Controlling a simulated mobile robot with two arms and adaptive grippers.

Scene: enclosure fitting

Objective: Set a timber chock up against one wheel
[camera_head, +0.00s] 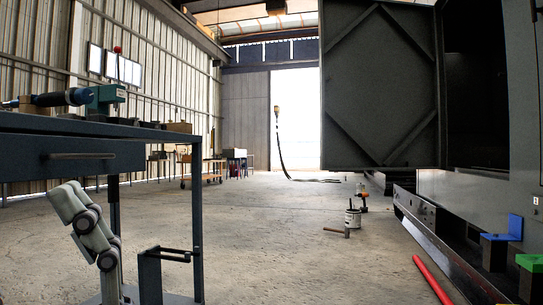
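No piece that I can clearly tell is a timber chock shows. A small brown block (179,127) lies at the right end of the workbench top; its material is too small to tell. A low orange trolley (212,170) stands far back at centre left, with small dark wheels under it that are hard to make out. No wheel shows clearly nearby. A pale grey jointed arm link, mine, shows at the lower left beside the bench. Neither of my grippers can be made out.
The dark workbench (70,160) at left carries a blue-green tool (85,97). A white can (352,218) and a hammer (337,231) stand on the floor. A red bar (432,280) lies by the dark rail. An open cabinet door (378,90) hangs at right.

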